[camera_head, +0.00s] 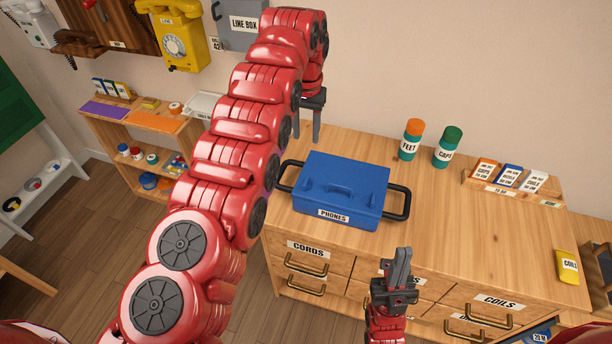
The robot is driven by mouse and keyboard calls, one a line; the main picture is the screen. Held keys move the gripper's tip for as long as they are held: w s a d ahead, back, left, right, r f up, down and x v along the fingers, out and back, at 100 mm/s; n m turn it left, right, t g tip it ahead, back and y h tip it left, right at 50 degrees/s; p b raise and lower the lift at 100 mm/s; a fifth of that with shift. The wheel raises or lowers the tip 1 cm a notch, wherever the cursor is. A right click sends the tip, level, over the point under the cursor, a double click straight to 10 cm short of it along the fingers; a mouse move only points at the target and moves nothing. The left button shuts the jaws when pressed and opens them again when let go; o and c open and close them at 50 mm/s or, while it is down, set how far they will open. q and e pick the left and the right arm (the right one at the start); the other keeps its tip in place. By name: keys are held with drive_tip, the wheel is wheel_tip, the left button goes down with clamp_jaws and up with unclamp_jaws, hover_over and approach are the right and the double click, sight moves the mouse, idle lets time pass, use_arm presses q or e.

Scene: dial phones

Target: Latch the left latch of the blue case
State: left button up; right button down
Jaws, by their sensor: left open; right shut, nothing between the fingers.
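The blue case (358,180) sits on the wooden cabinet top, lid down, with a "PHONES" label on its front and black handles at both sides. Its latches are too small or hidden to tell apart. My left gripper (308,131) hangs fingers down just behind the case's back left corner, open and empty. My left arm crosses the picture and hides part of the wall and shelf. My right gripper (401,260) is in front of the cabinet's drawers, below and right of the case, fingers up, shut and empty.
An orange-capped bottle (410,140) and a green-capped bottle (448,147) stand right of the case. A wooden card tray (510,183) lies further right. The cabinet top (480,230) is clear right of the case. A yellow phone (180,42) hangs on the wall.

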use_arm(q)
drive_tip(key=b, duration=0.6)
approach(306, 181)
wheel_tip(306, 181, down, 9)
drive_tip(key=p, duration=0.2)
drive_tip(key=shift+r+p, duration=0.15)
drive_tip(key=shift+p, duration=0.15)
clamp_jaws()
